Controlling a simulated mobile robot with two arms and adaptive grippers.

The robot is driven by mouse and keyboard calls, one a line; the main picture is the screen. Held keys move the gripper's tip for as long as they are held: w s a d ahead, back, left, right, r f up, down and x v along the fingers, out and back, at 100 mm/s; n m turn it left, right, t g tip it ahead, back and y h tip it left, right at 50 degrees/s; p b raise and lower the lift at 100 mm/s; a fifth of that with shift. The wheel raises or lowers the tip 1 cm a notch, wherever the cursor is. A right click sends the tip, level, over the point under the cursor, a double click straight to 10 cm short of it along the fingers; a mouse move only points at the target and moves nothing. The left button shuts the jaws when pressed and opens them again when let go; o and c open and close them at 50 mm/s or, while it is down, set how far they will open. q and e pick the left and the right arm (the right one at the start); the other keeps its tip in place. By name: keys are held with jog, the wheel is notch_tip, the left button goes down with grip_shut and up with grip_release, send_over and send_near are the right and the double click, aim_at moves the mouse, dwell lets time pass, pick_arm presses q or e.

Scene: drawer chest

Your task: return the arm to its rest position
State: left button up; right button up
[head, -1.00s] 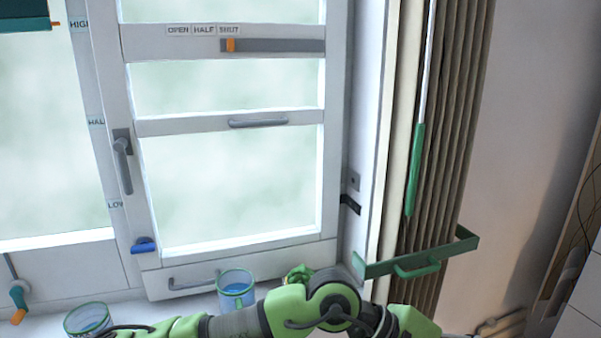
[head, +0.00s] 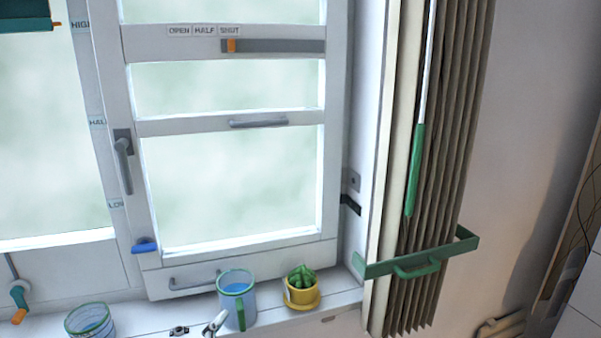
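No arm and neither of my grippers shows in the head view now. The window sash (head: 225,125) stands in its frame with a grey handle (head: 123,160) at its left side. The slider's orange marker (head: 231,46) sits under the SHUT label. The pleated curtain (head: 440,150) hangs bunched at the right, with a green-handled wand (head: 414,170) in front and a green bracket with a grip (head: 418,268) around it low down.
On the sill (head: 335,303) stand a blue-filled mug (head: 237,302), a yellow pot with a green plant (head: 301,290) and a glass (head: 90,320) at the left. A small grey metal piece (head: 216,322) sits near the mug. A teal-and-orange crank (head: 19,300) hangs far left.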

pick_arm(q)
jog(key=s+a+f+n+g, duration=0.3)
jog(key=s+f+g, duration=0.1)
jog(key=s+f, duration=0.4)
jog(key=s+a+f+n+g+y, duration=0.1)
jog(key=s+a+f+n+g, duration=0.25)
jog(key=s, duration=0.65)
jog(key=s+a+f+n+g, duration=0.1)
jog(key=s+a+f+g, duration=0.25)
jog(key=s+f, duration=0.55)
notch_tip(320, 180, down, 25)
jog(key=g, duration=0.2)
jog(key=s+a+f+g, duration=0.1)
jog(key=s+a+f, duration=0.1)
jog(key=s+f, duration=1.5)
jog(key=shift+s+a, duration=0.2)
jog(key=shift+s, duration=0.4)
